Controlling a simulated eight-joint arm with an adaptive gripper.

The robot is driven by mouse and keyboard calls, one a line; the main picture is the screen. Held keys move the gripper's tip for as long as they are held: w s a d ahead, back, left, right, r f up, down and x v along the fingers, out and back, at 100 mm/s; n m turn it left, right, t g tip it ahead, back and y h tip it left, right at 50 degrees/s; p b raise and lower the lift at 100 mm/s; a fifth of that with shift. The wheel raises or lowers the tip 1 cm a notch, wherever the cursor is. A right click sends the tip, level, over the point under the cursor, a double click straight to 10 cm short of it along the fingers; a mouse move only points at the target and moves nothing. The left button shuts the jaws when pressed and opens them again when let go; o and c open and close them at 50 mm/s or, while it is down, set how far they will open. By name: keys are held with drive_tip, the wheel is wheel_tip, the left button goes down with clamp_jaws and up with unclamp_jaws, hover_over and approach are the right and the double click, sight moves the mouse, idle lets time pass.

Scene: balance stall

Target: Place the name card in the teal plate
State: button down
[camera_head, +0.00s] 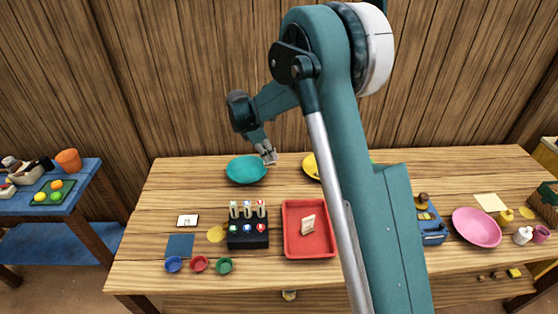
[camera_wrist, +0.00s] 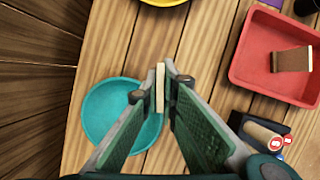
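The teal plate (camera_head: 246,169) lies at the back left of the table; it also shows in the wrist view (camera_wrist: 98,118), partly hidden by a finger. My gripper (camera_head: 269,155) is above the plate's right edge in the head view. In the wrist view my gripper (camera_wrist: 162,82) is closed on a thin pale piece (camera_wrist: 160,92), seen edge-on, which looks like the name card. Its face is hidden from the wrist camera. It is held above the table, beside the plate's rim in the picture.
A red tray (camera_head: 289,246) holds a small upright piece (camera_head: 308,225). A black rack (camera_head: 248,239) stands left of it. A white card (camera_head: 187,221) lies at the left. A yellow plate (camera_head: 310,165) is right of the teal plate, partly behind my arm.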

drive_tip(key=w+a+r+n+t+p, duration=0.1)
drive_tip(key=w+a+r+n+t, duration=0.1)
drive_tip(key=w+a+n, duration=0.4)
drive_tip(key=a, duration=0.5)
drive_tip(key=shift+y+p, duration=0.4)
drive_tip(key=shift+w+f, duration=0.1)
drive_tip(key=shift+f, duration=0.1)
drive_tip(key=b, duration=0.3)
hover_over(247, 173)
drive_tip(key=shift+f, duration=5.35)
drive_tip(key=c, duration=2.6)
unclamp_jaws()
drive_tip(key=shift+o, duration=0.2)
wheel_tip(247, 173, up, 7)
drive_tip(key=p, duration=0.1)
drive_tip(key=shift+p, duration=0.35)
